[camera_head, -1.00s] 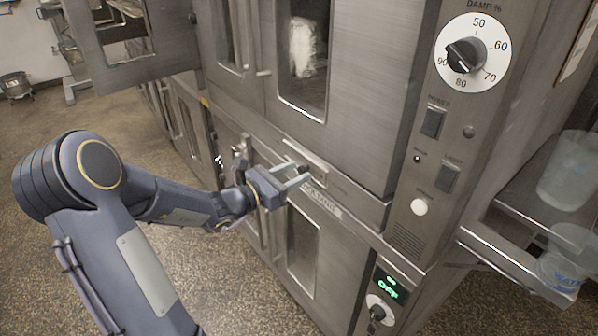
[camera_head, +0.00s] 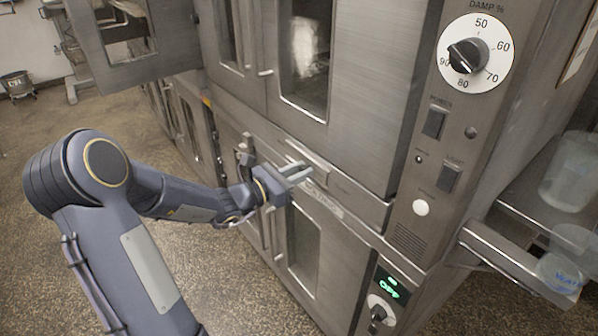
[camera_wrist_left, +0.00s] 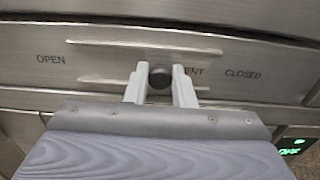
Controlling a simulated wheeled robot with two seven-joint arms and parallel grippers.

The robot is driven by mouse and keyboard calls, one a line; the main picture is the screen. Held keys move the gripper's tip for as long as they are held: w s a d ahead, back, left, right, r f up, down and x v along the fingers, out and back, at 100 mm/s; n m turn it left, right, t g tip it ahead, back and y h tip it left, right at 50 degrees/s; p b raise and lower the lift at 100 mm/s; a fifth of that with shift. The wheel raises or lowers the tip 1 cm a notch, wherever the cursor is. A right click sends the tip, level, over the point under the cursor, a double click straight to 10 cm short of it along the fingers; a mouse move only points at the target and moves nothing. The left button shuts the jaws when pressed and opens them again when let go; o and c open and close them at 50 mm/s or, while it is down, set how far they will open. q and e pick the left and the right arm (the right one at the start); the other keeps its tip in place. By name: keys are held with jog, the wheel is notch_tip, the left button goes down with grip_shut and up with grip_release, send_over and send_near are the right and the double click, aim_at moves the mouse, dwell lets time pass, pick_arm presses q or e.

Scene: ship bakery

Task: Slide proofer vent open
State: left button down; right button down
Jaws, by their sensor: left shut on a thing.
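The proofer vent is a narrow metal slide strip (camera_head: 322,172) on the band between the upper and lower oven doors. In the left wrist view its slot (camera_wrist_left: 100,75) lies between the word OPEN on the left and CLOSED on the right. In the head view the knob is hidden by the fingers. My right gripper is not in view.
A control panel with a damp dial (camera_head: 476,54), switches and a lower display (camera_head: 389,284) stands right of the vent. An open door (camera_head: 118,45) hangs at upper left. A shelf with clear containers (camera_head: 572,170) juts out at right.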

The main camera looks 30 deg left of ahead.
pick_arm(q)
jog(key=w+a, duration=0.1)
jog(key=a, duration=0.1)
jog(key=w+a+p, duration=0.1)
jog(key=a, duration=0.1)
jog(key=w+a+p, duration=0.1)
jog(key=a, duration=0.2)
jog(key=shift+r, duration=0.1)
jog(key=shift+a, duration=0.15)
jog(key=c, duration=1.3)
grip_release()
jog(key=shift+a, duration=0.1)
jog(key=shift+o, duration=0.2)
send_near(293, 151)
jog(key=shift+b+v, duration=0.3)
jog(key=shift+v, duration=0.65)
jog(key=shift+a, duration=0.1)
